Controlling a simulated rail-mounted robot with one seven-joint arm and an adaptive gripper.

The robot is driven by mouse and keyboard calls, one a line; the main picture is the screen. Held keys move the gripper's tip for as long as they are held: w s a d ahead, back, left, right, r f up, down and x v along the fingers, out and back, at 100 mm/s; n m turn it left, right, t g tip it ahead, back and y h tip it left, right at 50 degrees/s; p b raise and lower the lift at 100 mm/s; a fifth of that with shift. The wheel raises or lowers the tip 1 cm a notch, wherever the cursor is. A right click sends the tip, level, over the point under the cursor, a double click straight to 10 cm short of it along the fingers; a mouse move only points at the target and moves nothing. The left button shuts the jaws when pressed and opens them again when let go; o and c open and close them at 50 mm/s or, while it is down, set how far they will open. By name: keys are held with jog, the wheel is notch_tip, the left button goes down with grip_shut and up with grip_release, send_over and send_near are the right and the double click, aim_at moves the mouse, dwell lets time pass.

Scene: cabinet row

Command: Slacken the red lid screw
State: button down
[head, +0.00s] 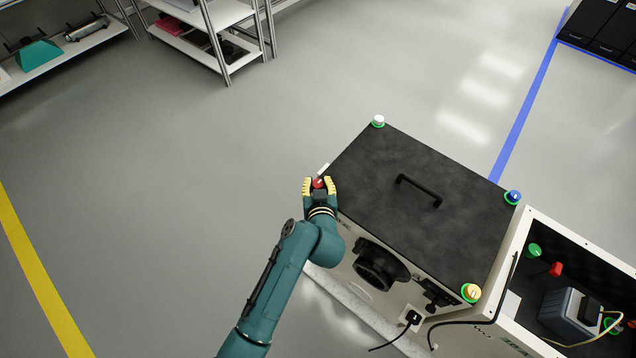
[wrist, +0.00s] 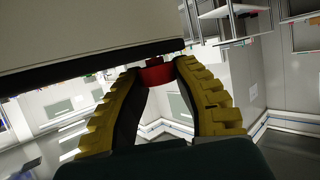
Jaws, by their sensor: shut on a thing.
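The red lid screw (head: 318,183) sits at the near left corner of the cabinet's dark lid (head: 400,210). My gripper (head: 320,185) is shut on it, with yellow fingers on both sides of its head. In the wrist view the red screw (wrist: 157,75) shows between the two yellow fingertips (wrist: 157,72), close to the lid edge. The base of the red screw is hidden by my fingers.
A black handle (head: 419,190) stands on the lid. An open cabinet (head: 570,250) on the right holds a grey device (head: 572,312), with red and green knobs nearby. A black plug and cable (head: 411,318) are on the front. The floor to the left is clear.

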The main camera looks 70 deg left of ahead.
jog(key=shift+s+f, duration=0.1)
jog(key=shift+f, duration=0.1)
jog(key=c, duration=0.8)
grip_release()
jog(key=shift+o, duration=0.3)
jog(key=shift+r, duration=0.1)
jog(key=v, duration=1.2)
